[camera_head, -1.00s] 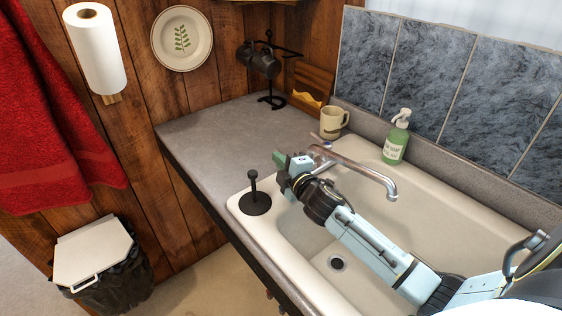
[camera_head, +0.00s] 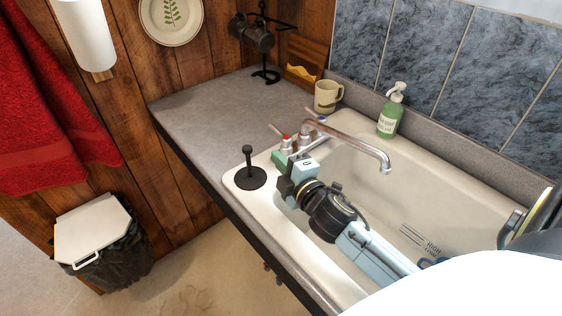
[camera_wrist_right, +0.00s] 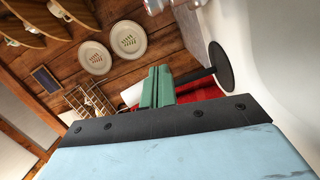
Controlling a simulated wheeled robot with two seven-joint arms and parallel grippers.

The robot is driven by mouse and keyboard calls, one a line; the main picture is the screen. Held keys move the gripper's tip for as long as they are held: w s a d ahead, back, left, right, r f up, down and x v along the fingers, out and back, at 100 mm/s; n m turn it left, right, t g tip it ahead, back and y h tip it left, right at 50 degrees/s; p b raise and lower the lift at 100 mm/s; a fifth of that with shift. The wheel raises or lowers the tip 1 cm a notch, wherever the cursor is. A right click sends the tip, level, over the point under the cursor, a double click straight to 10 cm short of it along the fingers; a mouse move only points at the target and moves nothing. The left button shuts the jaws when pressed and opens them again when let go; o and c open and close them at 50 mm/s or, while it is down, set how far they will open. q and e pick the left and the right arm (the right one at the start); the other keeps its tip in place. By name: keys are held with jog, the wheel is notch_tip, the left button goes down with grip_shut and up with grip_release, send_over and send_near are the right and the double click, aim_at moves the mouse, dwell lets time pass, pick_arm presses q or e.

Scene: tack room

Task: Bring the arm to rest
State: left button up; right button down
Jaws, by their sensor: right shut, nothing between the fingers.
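My right arm reaches in from the lower right over the white sink (camera_head: 455,190). My right gripper (camera_head: 279,160) is at the sink's left rim, beside the base of the faucet (camera_head: 350,143) and just right of the black sink stopper (camera_head: 250,172). Its green fingers also show in the right wrist view (camera_wrist_right: 157,86), closed together with nothing between them. The stopper (camera_wrist_right: 220,67) is to their right there. My left gripper is not in view.
A green soap bottle (camera_head: 390,112) and a beige mug (camera_head: 327,96) stand behind the faucet. A black mug stand (camera_head: 265,45) is at the counter's back. The grey counter (camera_head: 205,115) left of the sink is clear. A lidded bin (camera_head: 95,232) stands on the floor at left.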

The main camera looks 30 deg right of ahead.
jog(key=shift+s, duration=0.3)
jog(key=shift+w, duration=0.1)
jog(key=w, duration=0.6)
jog(key=w+d, duration=0.1)
jog(key=w, duration=0.1)
jog(key=shift+w+f, duration=0.2)
jog(key=shift+w, duration=0.2)
jog(key=d, duration=0.1)
jog(key=w+d, duration=0.1)
jog(key=d+f, duration=0.1)
jog(key=shift+w, duration=0.25)
jog(key=shift+d+b, duration=0.3)
jog(key=shift+d, duration=0.1)
